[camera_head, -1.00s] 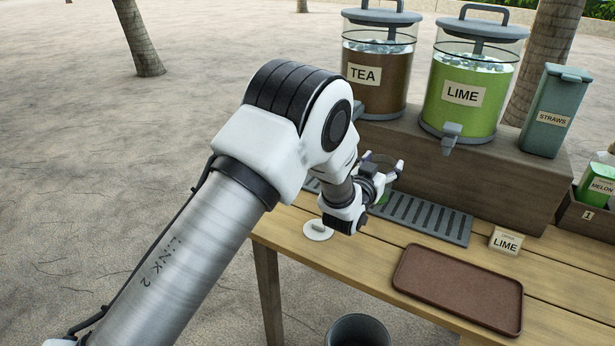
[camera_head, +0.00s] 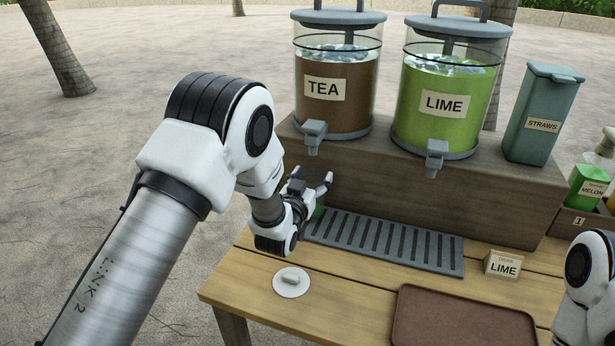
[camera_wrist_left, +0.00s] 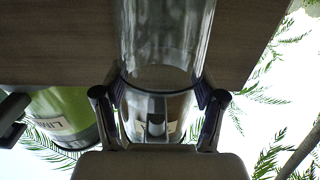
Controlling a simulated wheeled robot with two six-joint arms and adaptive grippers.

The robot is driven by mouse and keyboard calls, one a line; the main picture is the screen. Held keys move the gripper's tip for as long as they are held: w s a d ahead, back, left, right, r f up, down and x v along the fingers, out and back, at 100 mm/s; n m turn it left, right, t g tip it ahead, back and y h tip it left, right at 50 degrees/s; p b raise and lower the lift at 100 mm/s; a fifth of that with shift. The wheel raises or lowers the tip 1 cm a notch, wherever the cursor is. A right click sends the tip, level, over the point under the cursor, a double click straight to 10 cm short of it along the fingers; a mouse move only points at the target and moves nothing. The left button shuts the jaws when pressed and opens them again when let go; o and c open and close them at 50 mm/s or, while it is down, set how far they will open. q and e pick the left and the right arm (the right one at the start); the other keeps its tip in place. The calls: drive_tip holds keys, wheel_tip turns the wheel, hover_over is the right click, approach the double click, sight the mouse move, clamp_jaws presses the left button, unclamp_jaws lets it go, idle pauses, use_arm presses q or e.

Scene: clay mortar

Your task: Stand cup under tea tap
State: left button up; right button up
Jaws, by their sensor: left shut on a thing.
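The tea dispenser (camera_head: 338,85) stands on the wooden riser with its grey tea tap (camera_head: 314,136) facing front. My left gripper (camera_head: 321,187) is below the tap, over the left end of the grey drip tray (camera_head: 385,243). It is shut on a clear cup, seen between the fingers in the left wrist view (camera_wrist_left: 160,45). In the head view the cup is mostly hidden by the gripper; a bit of green shows beside it. I cannot tell whether the cup touches the tray. My right gripper is out of view.
The lime dispenser (camera_head: 445,95) stands right of the tea one, then the straws box (camera_head: 543,115). A LIME card (camera_head: 503,264), a brown tray (camera_head: 462,322) and a white disc (camera_head: 291,283) lie on the table. My right arm (camera_head: 590,285) shows at the right edge.

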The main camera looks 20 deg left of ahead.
use_arm(q)
drive_tip(key=shift+w+d+f, duration=0.1)
drive_tip(key=shift+d+f, duration=0.05)
drive_tip(key=shift+f, duration=0.3)
drive_tip(key=shift+w+f, duration=0.1)
drive_tip(key=shift+w, duration=0.1)
drive_tip(key=shift+s+f, duration=0.1)
drive_tip(key=shift+s, duration=0.15)
drive_tip(key=o, duration=1.4)
drive_tip(key=shift+w, duration=0.15)
drive_tip(key=shift+r+p, duration=0.3)
drive_tip(key=shift+r, duration=0.15)
drive_tip(key=s, duration=0.7)
drive_tip(key=shift+s+a+f+b, duration=0.2)
drive_tip(key=shift+s+a+b, duration=0.05)
drive_tip(key=shift+s+b, duration=0.1)
